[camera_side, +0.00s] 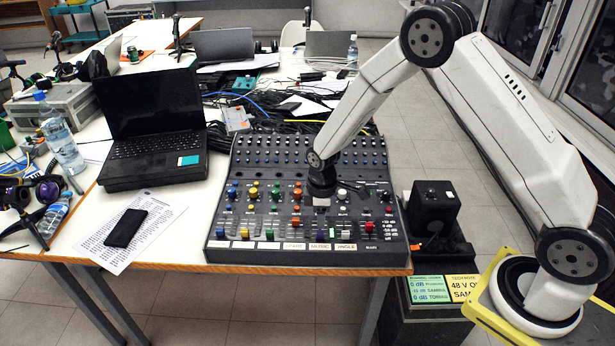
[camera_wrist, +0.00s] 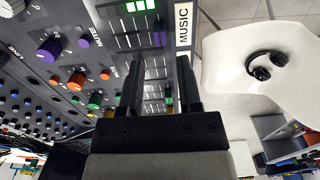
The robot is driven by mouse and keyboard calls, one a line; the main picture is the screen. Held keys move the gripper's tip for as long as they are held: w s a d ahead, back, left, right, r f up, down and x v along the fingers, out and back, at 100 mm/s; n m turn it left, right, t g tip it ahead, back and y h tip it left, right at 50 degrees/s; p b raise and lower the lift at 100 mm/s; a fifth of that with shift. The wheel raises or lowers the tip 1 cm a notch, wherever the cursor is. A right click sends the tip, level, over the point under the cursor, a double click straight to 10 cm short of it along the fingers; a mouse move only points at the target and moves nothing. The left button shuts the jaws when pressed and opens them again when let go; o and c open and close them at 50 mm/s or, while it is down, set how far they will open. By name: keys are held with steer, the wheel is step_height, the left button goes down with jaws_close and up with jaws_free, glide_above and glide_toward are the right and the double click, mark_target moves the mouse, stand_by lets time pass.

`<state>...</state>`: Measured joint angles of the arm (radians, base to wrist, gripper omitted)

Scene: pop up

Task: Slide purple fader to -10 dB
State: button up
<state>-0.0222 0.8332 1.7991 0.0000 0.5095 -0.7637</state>
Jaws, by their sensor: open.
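The black mixing console (camera_side: 216,247) lies at the table's front edge. The purple fader cap (camera_side: 320,233) shows low on its panel, just above the MUSIC label (camera_side: 319,246). My gripper (camera_side: 322,205) points down over the middle of the panel, farther back than the purple cap. In the wrist view its two dark fingers (camera_wrist: 160,92) are apart, with nothing visible between them. The fader's scale is too small to read.
Coloured knobs, including an orange one (camera_wrist: 77,80), and neighbouring fader caps crowd the panel around my gripper. A laptop (camera_side: 152,130) and a phone (camera_side: 126,227) lie to the left. A black box (camera_side: 434,208) stands to the right. Cables run behind the console.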

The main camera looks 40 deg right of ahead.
mark_target(320, 231)
step_height(320, 231, down, 6)
steer(key=shift+r, duration=0.25)
jaws_close()
steer(key=shift+w+d, duration=1.05)
steer(key=shift+o, duration=1.1)
jaws_free()
